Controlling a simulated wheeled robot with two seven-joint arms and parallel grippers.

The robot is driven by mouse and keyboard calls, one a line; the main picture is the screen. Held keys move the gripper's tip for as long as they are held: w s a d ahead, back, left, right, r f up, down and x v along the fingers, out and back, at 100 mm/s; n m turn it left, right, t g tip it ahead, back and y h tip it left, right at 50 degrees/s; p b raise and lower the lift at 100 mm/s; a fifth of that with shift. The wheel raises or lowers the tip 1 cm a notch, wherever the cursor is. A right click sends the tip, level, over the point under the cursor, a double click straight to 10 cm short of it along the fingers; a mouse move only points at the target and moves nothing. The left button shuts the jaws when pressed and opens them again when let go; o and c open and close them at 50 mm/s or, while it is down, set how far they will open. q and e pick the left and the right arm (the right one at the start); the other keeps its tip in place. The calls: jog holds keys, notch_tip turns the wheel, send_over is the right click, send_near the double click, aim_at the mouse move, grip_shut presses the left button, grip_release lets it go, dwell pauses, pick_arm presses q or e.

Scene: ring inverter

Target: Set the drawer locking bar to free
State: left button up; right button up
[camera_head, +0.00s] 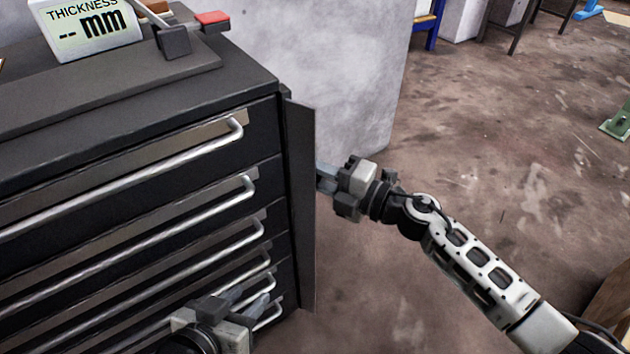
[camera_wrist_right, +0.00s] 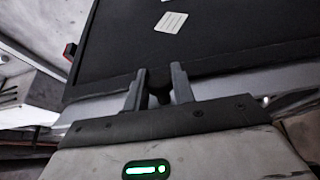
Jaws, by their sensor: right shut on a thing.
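The black drawer cabinet (camera_head: 140,185) fills the left of the head view. Its locking bar (camera_head: 300,205) is a tall dark strip along the front right edge, standing out at an angle from the drawer fronts. My right gripper (camera_head: 323,178) reaches its outer edge from the right, with the fingertips partly hidden behind it. In the right wrist view, the fingers (camera_wrist_right: 158,88) are closed on a dark part that I take to be the bar. My left gripper (camera_head: 245,299) is open and empty in front of the lower drawer handles.
Several silver drawer handles (camera_head: 130,174) cross the cabinet front. A thickness gauge display (camera_head: 88,27) and a device with a red part (camera_head: 212,17) stand on top. A pale grey block (camera_head: 330,75) is behind. The floor (camera_head: 500,150) to the right is mostly clear.

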pick_arm(q)
jog(key=shift+w+d+f+g+b, duration=0.1)
jog(key=shift+f+g+b, duration=0.1)
jog(key=shift+f, duration=0.35)
jog(key=shift+w+d+f+g+b, duration=0.1)
jog(key=shift+f+b, duration=0.1)
jog(key=shift+f, duration=0.35)
pick_arm(e)
jog(key=shift+w+n+g+y, duration=0.2)
jog(key=shift+n+g+y, duration=0.2)
jog(key=shift+n+g, duration=0.3)
pick_arm(q)
jog(key=shift+w+r, duration=0.1)
pick_arm(e)
jog(key=o, duration=0.9)
pick_arm(q)
jog(key=shift+r, duration=0.3)
pick_arm(e)
jog(key=v, duration=1.6)
pick_arm(q)
jog(key=shift+a, duration=0.1)
